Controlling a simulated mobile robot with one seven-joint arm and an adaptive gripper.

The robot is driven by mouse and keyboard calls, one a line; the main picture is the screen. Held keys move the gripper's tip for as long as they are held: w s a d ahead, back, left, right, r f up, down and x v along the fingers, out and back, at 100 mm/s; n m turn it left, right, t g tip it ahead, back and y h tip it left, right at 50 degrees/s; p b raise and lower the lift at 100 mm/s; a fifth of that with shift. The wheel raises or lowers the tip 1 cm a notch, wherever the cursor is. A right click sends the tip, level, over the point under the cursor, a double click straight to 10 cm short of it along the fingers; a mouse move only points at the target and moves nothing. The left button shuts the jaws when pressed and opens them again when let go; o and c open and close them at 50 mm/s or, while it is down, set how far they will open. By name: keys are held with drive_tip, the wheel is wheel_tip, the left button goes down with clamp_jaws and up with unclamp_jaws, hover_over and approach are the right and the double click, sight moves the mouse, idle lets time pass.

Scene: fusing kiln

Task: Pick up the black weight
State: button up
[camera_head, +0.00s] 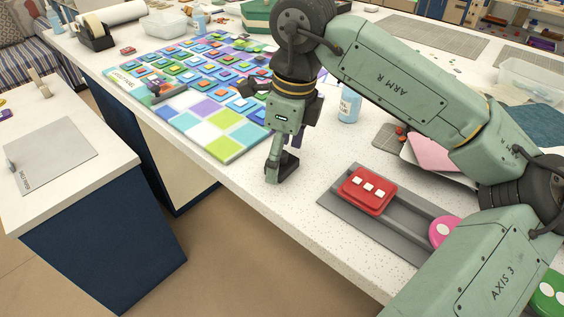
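My gripper (275,170) points down at the front edge of the white speckled worktop, right of the patterned panel. A small black blocky thing (289,165) shows right beside its lower fingertip, low over the worktop. It may be the black weight or a dark part of my gripper; I cannot tell which. Whether the fingers grip it is hidden by the gripper's own body and the viewing angle. A small dark block (160,89) also lies on the left part of the panel, too small to identify.
The patterned panel (226,149) carries many coloured tiles. A red block with white squares (367,190) sits on a grey tray (336,206) to the right. A labelled bottle (349,105) stands behind my gripper. A black tape dispenser (95,36) stands at the far left. Bare worktop lies around the gripper's tip.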

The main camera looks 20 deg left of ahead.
drive_tip(key=c, duration=1.5)
